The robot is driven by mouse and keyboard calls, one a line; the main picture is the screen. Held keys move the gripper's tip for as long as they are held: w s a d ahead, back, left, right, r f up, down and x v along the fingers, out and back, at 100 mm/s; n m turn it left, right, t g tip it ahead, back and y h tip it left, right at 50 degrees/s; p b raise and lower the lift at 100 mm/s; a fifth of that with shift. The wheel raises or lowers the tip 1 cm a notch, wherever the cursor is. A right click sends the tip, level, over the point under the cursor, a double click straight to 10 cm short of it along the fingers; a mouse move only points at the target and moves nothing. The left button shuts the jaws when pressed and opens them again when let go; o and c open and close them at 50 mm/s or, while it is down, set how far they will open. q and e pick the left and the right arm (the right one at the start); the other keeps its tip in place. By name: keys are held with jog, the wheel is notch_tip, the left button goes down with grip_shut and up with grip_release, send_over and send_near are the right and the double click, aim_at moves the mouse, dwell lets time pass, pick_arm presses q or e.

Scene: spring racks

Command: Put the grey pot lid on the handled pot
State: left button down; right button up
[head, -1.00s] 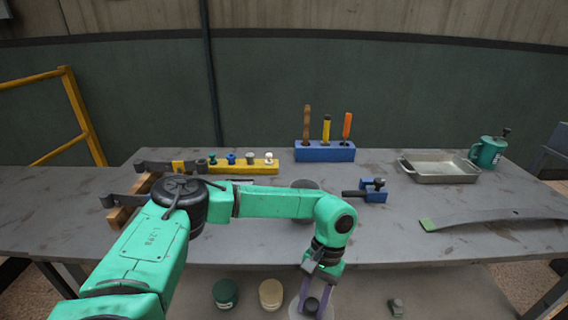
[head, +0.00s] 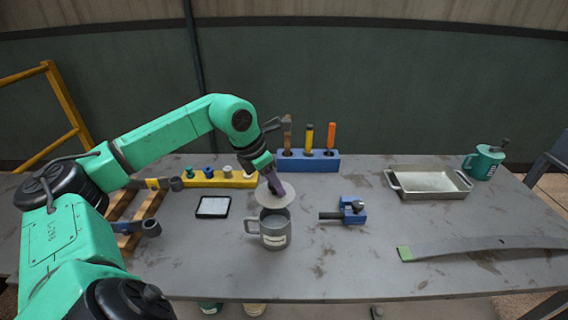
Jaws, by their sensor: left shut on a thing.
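The handled pot (head: 275,236) is a grey mug-like pot with a label, upright on the table in front of my left arm, its handle to the left. My left gripper (head: 276,188) points down above it, shut on the grey pot lid (head: 283,197). The lid is a round light-grey disc, held level or slightly tilted just over the pot's rim. Whether lid and rim touch, I cannot tell. The gripper hides the lid's knob. My right gripper is not in view.
A blue block with upright tools (head: 308,162) and a yellow rack (head: 222,181) stand behind. A blue clamp (head: 352,211) lies right of the pot. A metal tray (head: 430,193), a teal pot (head: 484,163) and a curved strip (head: 480,246) are further right. A black-framed plate (head: 213,207) lies left.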

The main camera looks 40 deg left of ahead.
aim_at(272, 192)
pick_arm(q)
jog(key=shift+w+a+r+n, duration=0.3)
jog(key=shift+w+r+n, duration=0.2)
jog(key=shift+s+r, duration=0.2)
jog(key=shift+s, duration=0.25)
notch_tip(272, 192, down, 6)
jog(key=b, duration=0.5)
jog(key=shift+w+r, duration=0.15)
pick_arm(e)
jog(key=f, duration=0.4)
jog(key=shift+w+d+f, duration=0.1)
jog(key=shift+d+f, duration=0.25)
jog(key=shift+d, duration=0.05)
pick_arm(q)
jog(key=shift+f, duration=0.25)
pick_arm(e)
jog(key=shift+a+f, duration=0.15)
pick_arm(q)
jog(key=shift+f+b, duration=0.25)
jog(key=shift+b, duration=0.1)
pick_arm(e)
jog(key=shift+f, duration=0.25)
pick_arm(q)
jog(key=shift+f+b, duration=0.65)
jog(key=shift+f, duration=0.1)
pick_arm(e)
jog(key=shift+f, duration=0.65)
